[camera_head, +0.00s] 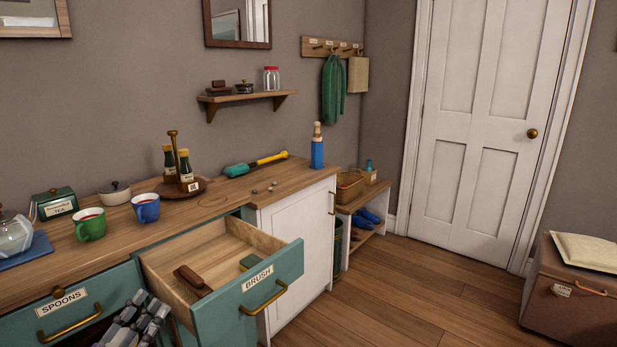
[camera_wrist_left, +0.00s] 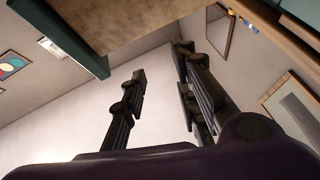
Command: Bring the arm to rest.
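My left gripper (camera_head: 138,318) is low at the bottom left of the head view, in front of the teal drawer fronts. In the left wrist view its two dark fingers (camera_wrist_left: 160,62) stand apart with nothing between them, so it is open and empty. The drawer labelled BRUSH (camera_head: 290,268) is pulled open, close to the right of my left gripper. The drawer labelled SPOONS (camera_head: 85,308) is left of my gripper. My right gripper is not in view.
The wooden counter (camera_head: 110,228) carries a green mug (camera_head: 90,226), a blue mug (camera_head: 146,210), a bottle tray (camera_head: 180,190) and a yellow-and-teal tool (camera_head: 255,165). The open drawer juts out over the floor. The wooden floor (camera_head: 420,285) toward the white door (camera_head: 485,120) is clear.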

